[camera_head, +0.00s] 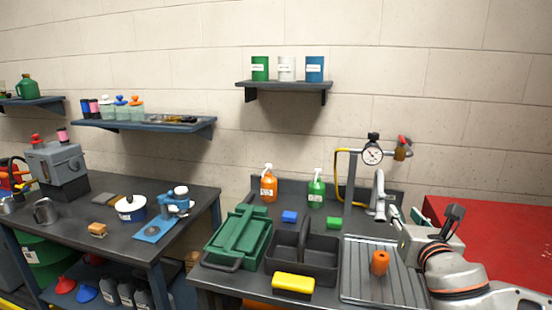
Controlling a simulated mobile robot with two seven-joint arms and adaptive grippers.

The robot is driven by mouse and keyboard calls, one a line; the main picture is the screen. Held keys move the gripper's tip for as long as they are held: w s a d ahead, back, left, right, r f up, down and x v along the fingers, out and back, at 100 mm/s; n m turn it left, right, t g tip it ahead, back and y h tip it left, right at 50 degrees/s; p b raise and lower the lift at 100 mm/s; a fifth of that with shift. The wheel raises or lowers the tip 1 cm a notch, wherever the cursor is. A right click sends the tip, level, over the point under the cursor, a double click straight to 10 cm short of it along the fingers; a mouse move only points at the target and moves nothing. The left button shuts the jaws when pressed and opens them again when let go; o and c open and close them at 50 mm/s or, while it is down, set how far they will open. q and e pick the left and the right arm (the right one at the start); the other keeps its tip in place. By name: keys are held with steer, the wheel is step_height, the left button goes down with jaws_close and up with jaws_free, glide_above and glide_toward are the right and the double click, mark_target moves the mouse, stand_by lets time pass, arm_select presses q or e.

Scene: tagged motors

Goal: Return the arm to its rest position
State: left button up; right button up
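My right arm comes in from the lower right, with its grey wrist and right gripper (398,219) over the right end of the middle bench. The gripper is beside the grey tap (379,196) and above the ribbed metal drainboard (352,281). Its fingers are small and partly hidden, so I cannot tell whether they are open or shut. I see nothing clearly held. My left gripper is not in view.
An orange cylinder (380,262) stands on the drainboard. Left of it are a dark caddy (318,262), a yellow sponge (293,284) and a green toolbox (240,236). A pressure gauge (372,154) rises behind. A red surface (500,235) lies right. Shelves line the wall.

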steer(key=s+a+f+m+g+y, duration=0.3)
steer(key=a+f+m, duration=0.35)
steer(key=f, duration=0.55)
steer(key=s+a+f+m+g+y, duration=0.1)
steer(key=s+a+f+m+y, duration=0.2)
steer(key=s+a+f+m, duration=0.7)
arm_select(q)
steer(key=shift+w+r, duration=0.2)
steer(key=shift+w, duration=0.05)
arm_select(e)
steer(key=s+d+f+m+g, duration=0.1)
steer(key=s+d+f+m, duration=0.3)
steer(key=f, duration=0.8)
steer(key=s+d+f+m+g+h, duration=0.1)
steer(key=s+d+f+m, duration=0.3)
steer(key=s+f+m, duration=0.5)
steer(key=s+f, duration=0.3)
steer(key=shift+s+d+f+h, duration=0.2)
steer(key=shift+s+f+h, duration=0.1)
steer(key=shift+s, duration=0.05)
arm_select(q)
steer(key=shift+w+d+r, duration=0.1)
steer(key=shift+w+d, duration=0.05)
